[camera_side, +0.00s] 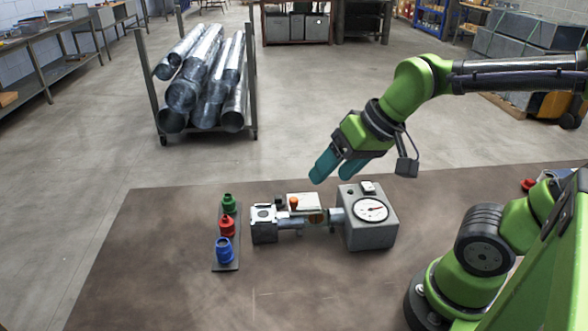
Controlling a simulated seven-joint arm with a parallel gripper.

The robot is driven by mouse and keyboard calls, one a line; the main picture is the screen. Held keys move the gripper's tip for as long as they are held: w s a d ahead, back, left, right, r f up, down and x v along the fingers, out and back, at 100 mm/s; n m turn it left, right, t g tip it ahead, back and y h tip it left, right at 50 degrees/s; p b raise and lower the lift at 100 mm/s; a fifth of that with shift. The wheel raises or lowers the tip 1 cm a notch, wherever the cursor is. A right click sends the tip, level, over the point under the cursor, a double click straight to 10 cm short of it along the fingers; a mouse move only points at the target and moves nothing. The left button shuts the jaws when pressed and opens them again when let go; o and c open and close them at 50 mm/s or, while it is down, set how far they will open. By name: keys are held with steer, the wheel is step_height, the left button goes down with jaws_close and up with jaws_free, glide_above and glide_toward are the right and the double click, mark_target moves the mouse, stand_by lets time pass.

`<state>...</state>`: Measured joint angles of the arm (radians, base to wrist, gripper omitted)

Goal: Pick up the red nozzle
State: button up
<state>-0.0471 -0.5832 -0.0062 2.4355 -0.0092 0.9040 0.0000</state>
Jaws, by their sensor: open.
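The red nozzle (227,227) stands upright on a dark narrow rack (232,265) at the left of the brown table. A green nozzle (228,203) stands behind it and a blue nozzle (224,250) in front of it, on the same rack. My gripper (322,173) has teal fingers, is open and empty, and points down and to the left. It is in the air, up and to the right of the red nozzle, and touches nothing.
A grey gauge box (370,236) with a round dial stands right of the rack, joined by a pipe to a smaller metal block (263,228) near the nozzles. An orange knob (294,203) stands between them. The table's (160,270) left part is clear. A cart of metal ducts (208,85) stands behind.

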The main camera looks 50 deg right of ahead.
steer(key=w+a+f+n+g, duration=0.1)
steer(key=w+a+g, duration=0.2)
steer(key=w, duration=0.9)
steer(key=n+g+h, duration=0.1)
steer(key=g+h, duration=0.1)
steer(key=g, duration=0.1)
glide_above(224, 216)
step_height(224, 216, down, 6)
step_height(224, 216, up, 2)
steer(key=f, duration=1.1)
steer(key=shift+w+a, duration=0.15)
steer(key=shift+a, duration=0.15)
steer(key=shift+s+d+f, duration=0.1)
steer(key=shift+d+f, duration=0.05)
steer(key=shift+f, duration=1.25)
steer(key=shift+s+d+f, duration=0.1)
steer(key=shift+d+f, duration=0.05)
steer(key=shift+f, duration=1.2)
steer(key=c, duration=1.1)
